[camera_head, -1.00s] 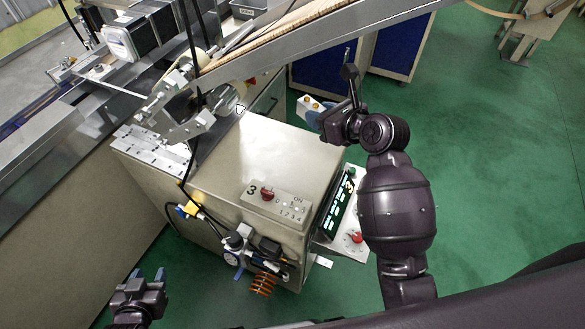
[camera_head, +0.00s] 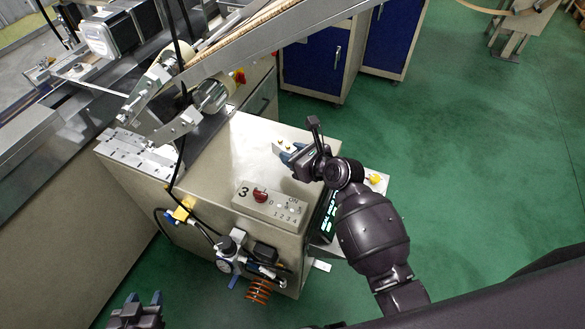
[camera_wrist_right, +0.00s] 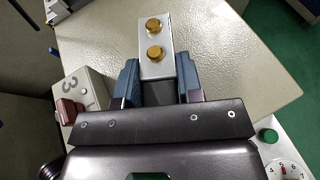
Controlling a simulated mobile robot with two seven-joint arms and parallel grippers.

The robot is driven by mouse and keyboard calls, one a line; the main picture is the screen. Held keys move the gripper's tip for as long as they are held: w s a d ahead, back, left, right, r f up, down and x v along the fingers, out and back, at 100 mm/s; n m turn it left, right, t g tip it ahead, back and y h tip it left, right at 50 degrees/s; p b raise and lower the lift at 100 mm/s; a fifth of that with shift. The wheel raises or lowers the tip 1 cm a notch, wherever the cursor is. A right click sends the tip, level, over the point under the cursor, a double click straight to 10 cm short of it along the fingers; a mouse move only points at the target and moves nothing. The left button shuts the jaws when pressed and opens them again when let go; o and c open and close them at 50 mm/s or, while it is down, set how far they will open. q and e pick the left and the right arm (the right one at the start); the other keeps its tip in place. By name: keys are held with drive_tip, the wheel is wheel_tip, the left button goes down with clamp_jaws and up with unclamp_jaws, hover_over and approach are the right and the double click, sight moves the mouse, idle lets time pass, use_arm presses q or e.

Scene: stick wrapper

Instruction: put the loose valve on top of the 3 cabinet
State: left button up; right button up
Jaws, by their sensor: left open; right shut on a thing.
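My right gripper (camera_head: 289,157) is shut on the loose valve (camera_head: 285,147), a small grey block. In the right wrist view the valve (camera_wrist_right: 155,46) shows two brass knobs and sits between the blue fingers. Both are over the top of the beige 3 cabinet (camera_head: 240,150), near its far right edge. The cabinet top (camera_wrist_right: 222,65) also fills much of the right wrist view. I cannot tell whether the valve touches it. My left gripper (camera_head: 142,301) is open and empty at the bottom left, low beside the cabinet.
A switch box marked 3 (camera_head: 268,207) with a red knob stands on the cabinet's front edge. Metal rollers (camera_head: 212,95) and a slanted conveyor rail (camera_head: 290,30) are behind. A black cable hangs at the left. The middle of the cabinet top is clear.

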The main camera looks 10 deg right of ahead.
wheel_tip(320, 180, down, 5)
drive_tip(key=shift+b, duration=0.8)
drive_tip(key=shift+f, duration=0.2)
drive_tip(key=shift+r, duration=0.15)
drive_tip(key=o, duration=1)
